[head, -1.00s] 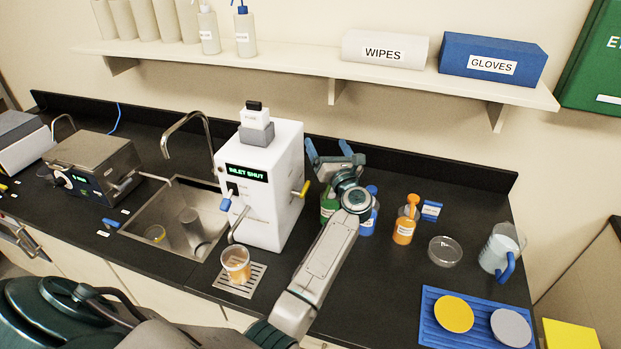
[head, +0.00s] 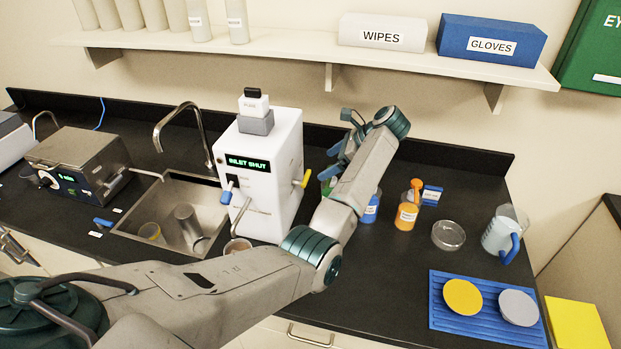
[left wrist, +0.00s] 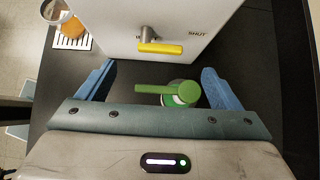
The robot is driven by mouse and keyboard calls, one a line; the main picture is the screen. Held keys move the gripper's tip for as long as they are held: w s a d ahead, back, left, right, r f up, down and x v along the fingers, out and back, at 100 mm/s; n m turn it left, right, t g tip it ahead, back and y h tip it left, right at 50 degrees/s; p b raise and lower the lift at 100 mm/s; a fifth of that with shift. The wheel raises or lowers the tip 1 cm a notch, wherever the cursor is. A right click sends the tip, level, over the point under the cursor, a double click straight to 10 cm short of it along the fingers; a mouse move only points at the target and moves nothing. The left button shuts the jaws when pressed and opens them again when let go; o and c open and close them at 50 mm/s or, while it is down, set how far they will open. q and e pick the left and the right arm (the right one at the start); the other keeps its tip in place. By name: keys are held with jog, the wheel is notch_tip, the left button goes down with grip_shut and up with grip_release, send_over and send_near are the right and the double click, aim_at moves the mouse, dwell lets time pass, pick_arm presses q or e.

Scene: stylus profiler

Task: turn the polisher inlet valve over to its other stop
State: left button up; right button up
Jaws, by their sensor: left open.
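The polisher (head: 262,170) is a white box on the bench, with a green display reading "INLET SHUT". Its inlet valve has a yellow lever (head: 303,179) on the right side. In the left wrist view the yellow lever (left wrist: 160,48) lies crosswise from a grey stem, extending toward the word SHUT; the marking on the other side is partly hidden. My left gripper (head: 332,162) is to the right of the polisher. In its wrist view the blue fingers of the left gripper (left wrist: 158,74) are spread and empty, with the lever ahead between them, apart from both. My right gripper is out of view.
A green bottle (left wrist: 185,96) stands below the left gripper, between its fingers in the wrist view. The sink (head: 170,215) is left of the polisher. The shelf (head: 300,62) runs above.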

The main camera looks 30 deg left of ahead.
aim_at(306, 177)
pick_arm(q)
jog(key=p+x, duration=0.1)
jog(key=x, duration=0.6)
jog(key=shift+a+r, duration=0.1)
jog(key=shift+a+f+p, duration=0.3)
jog(key=shift+f+p, duration=0.1)
jog(key=shift+f, duration=0.05)
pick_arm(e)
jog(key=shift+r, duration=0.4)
